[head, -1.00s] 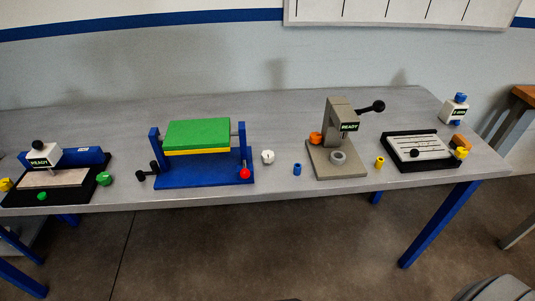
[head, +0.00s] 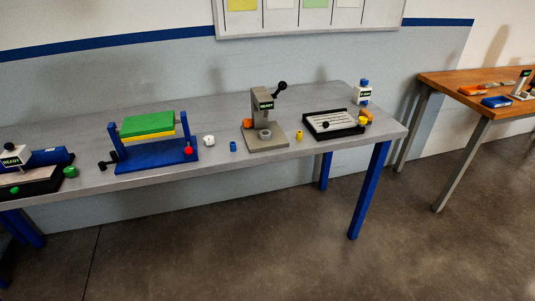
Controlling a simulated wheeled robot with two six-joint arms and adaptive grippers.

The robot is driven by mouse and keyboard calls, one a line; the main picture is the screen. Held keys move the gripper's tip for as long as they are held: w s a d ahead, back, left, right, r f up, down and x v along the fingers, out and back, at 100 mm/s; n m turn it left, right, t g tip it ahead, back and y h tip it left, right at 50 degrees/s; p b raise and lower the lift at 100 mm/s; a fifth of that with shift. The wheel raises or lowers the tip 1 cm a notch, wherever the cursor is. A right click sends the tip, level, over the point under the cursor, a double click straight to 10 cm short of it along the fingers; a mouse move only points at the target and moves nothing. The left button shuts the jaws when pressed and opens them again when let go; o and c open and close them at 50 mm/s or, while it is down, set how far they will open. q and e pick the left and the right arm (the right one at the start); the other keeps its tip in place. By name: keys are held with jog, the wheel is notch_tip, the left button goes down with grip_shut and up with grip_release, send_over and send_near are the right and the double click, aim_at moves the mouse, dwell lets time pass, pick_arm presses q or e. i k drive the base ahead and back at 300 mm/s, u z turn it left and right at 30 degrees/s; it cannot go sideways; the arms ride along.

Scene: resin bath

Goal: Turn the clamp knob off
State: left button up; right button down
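No part is plainly marked as the clamp knob, so I cannot tell which one it is. A blue frame (head: 157,159) holding a green block (head: 147,124) over a yellow layer has a red knob (head: 188,151) at its front right and a black handle (head: 107,161) at its left. A white round knob-like piece (head: 209,141) sits just right of it. The grey press (head: 264,111) has a black ball lever (head: 281,87) and an orange part (head: 248,122). Green knobs (head: 70,171) are by the left device. Neither gripper is in view.
The grey table (head: 220,160) has blue legs (head: 369,190). A black tray (head: 334,124) with a white slotted plate, a blue-topped white box (head: 362,92) and small blue (head: 232,146) and yellow (head: 299,136) pieces stand on it. A wooden table (head: 455,90) is at right. The floor in front is clear.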

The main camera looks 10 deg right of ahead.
aim_at(208, 139)
jog(key=u, duration=0.45)
jog(key=k, duration=0.2)
jog(key=z, duration=1.55)
jog(key=i, duration=0.7)
jog(key=u, duration=0.5)
jog(key=i, duration=0.6)
jog(key=u, duration=0.75)
